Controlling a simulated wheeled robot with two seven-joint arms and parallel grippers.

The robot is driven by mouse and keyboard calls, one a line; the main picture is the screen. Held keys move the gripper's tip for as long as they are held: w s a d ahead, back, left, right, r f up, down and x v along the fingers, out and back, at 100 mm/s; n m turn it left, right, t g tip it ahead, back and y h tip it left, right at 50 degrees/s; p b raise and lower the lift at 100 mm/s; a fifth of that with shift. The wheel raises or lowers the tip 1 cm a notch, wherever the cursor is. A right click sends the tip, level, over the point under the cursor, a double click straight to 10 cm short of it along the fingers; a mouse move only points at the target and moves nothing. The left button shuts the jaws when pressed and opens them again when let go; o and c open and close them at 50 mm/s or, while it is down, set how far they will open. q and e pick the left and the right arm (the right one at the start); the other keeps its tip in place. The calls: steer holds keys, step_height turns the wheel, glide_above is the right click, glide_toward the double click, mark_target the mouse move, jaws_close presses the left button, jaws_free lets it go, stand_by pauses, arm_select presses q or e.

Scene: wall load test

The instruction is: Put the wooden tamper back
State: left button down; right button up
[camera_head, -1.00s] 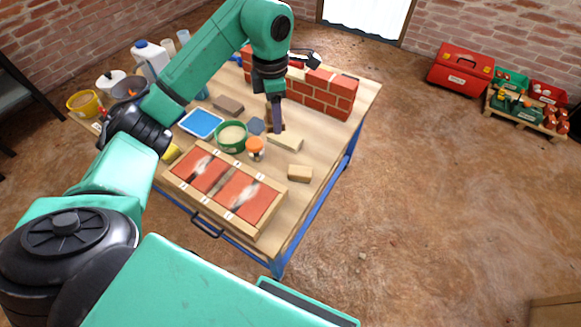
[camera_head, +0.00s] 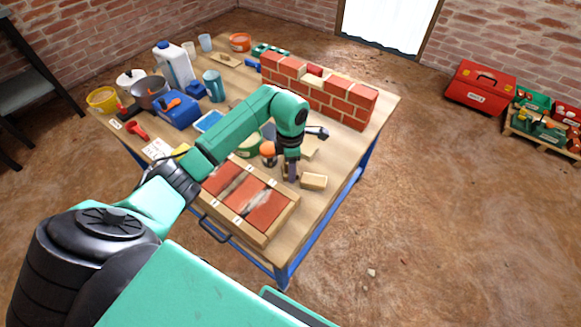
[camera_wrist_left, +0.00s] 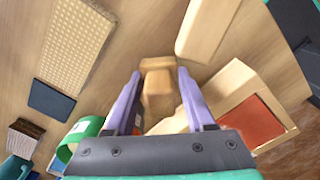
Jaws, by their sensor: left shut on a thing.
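My left gripper (camera_head: 291,172) points down low over the right part of the workbench, beside a pale wooden block (camera_head: 314,181). In the left wrist view its two fingers (camera_wrist_left: 158,98) are shut on the wooden tamper (camera_wrist_left: 158,76), a light brown wooden piece between the fingertips. In the head view the tamper is mostly hidden by the gripper, and I cannot tell whether it touches the table. The far end of the wooden frame with red panels (camera_head: 262,236) is close by. My right gripper is not in view.
The red brick wall (camera_head: 340,100) stands along the bench's back. A green tub (camera_wrist_left: 88,128), a dark pad (camera_wrist_left: 50,101) and a dimpled board (camera_wrist_left: 76,45) lie near the gripper. A blue toolbox (camera_head: 178,108) and a white jug (camera_head: 173,65) crowd the left. The bench's right front corner is clear.

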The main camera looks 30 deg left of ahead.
arm_select(q)
steer(key=shift+f, duration=0.1)
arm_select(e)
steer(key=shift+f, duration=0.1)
arm_select(q)
steer(key=c, duration=0.7)
jaws_free()
steer(key=o, duration=0.4)
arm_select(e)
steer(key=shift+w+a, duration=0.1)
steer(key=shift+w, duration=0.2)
arm_select(q)
steer(key=shift+o, duration=0.2)
step_height(320, 180, up, 12)
steer(key=shift+r+p, duration=0.15)
steer(key=shift+p, duration=0.15)
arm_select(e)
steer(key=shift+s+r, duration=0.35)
